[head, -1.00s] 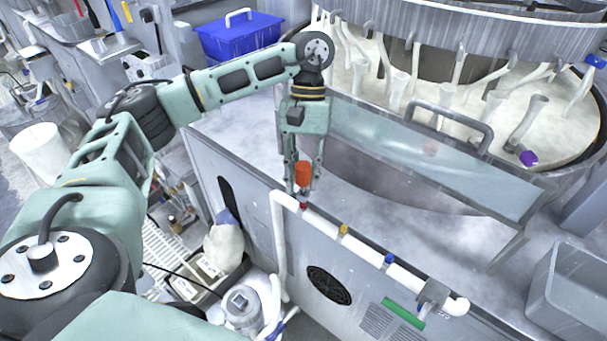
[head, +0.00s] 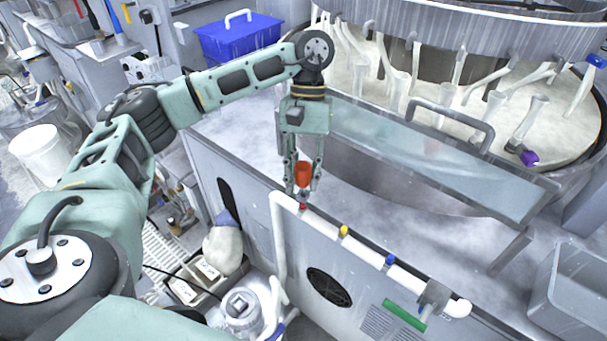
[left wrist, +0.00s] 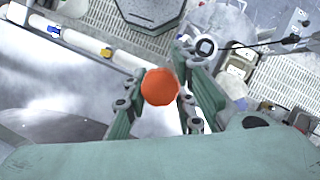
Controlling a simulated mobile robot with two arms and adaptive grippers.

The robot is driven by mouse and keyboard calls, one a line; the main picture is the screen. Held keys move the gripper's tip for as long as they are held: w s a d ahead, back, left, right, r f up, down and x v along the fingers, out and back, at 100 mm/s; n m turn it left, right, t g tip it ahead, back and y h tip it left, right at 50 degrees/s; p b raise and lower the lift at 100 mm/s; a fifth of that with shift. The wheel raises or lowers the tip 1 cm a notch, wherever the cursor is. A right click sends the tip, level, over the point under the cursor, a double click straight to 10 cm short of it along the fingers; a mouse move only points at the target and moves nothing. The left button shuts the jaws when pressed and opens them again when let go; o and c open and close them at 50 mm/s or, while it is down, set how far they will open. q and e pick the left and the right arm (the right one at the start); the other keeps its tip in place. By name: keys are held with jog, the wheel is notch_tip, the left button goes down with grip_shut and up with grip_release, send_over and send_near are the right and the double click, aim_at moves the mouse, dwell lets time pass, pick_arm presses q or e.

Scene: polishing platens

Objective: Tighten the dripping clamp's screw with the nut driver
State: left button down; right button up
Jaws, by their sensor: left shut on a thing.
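My left gripper (head: 303,180) is shut on the orange handle of the nut driver (head: 303,172), which points down above the white pipe. In the left wrist view the round orange handle end (left wrist: 160,87) sits between the fingers and hides the shaft and tip. The white pipe (head: 320,220) runs along the cabinet's top edge with a red clamp (head: 302,206), a yellow clamp (head: 344,230) and a blue clamp (head: 390,260). The driver's lower end is at the red clamp; I cannot tell whether it sits on the screw. No drip is clear. My right gripper is out of view.
The polishing machine's clear guard (head: 440,160) with its handle stands behind, to the right of my gripper. A blue bin (head: 238,40) is at the back, a grey bin (head: 570,285) at the right. The wet grey deck (head: 370,190) beside the pipe is open.

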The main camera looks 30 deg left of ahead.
pick_arm(q)
jog(key=shift+b, duration=0.35)
jog(key=shift+f+b, duration=1.2)
jog(key=shift+f, duration=0.05)
jog(key=c, duration=1.4)
grip_release()
notch_tip(320, 180, up, 10)
jog(key=shift+r, duration=0.1)
jog(key=shift+o, duration=0.3)
